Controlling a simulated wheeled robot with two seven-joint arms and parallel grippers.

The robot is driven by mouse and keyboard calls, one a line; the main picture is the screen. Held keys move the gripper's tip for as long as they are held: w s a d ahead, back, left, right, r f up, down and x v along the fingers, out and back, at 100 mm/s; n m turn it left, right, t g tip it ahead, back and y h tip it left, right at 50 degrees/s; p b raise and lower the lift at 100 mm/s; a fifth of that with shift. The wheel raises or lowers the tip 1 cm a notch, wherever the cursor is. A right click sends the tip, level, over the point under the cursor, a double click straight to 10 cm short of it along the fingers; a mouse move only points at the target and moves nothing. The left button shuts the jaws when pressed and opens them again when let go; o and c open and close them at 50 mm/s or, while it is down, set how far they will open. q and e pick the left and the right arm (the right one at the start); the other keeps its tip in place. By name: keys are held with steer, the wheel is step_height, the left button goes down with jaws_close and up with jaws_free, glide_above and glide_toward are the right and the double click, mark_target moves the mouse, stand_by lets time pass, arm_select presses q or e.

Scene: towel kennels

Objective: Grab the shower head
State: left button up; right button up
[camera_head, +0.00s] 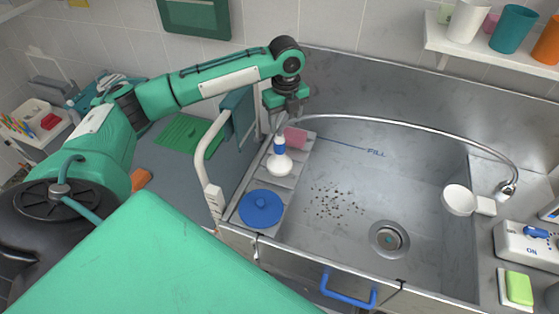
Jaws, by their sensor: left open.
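The shower head (279,163) has a white flared head and a blue grip. It stands head down on the slatted ledge at the left side of the steel sink (345,185). A thin metal hose (400,123) arcs from near its top across the sink to a fitting at the right rim. My left gripper (286,118) is open and points down just above the blue grip, with its fingers around or beside the top end. I cannot tell whether they touch it. My right gripper is not in view.
A blue round lid (261,208) and a pink block (295,136) lie on the ledge near the shower head. A white rail (207,160) stands at the left. Cups stand on a wall shelf (490,50). The basin is mostly clear, with dark specks.

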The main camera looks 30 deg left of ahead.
mark_target(281, 137)
arm_select(q)
steer(key=shift+w+a+r, duration=0.1)
steer(key=shift+a+r, duration=0.35)
steer(key=shift+a, duration=0.2)
step_height(281, 137, down, 8)
steer(key=shift+a+r+p, duration=0.1)
steer(key=shift+p, duration=1.05)
steer(key=f+p, duration=0.1)
steer(key=f, duration=0.2)
steer(key=f+p, duration=0.1)
steer(key=shift+w+a+f+p, duration=0.15)
steer(key=shift+a+f+p, duration=0.05)
steer(key=shift+a+p, duration=0.15)
steer(key=shift+f, duration=0.65)
jaws_close()
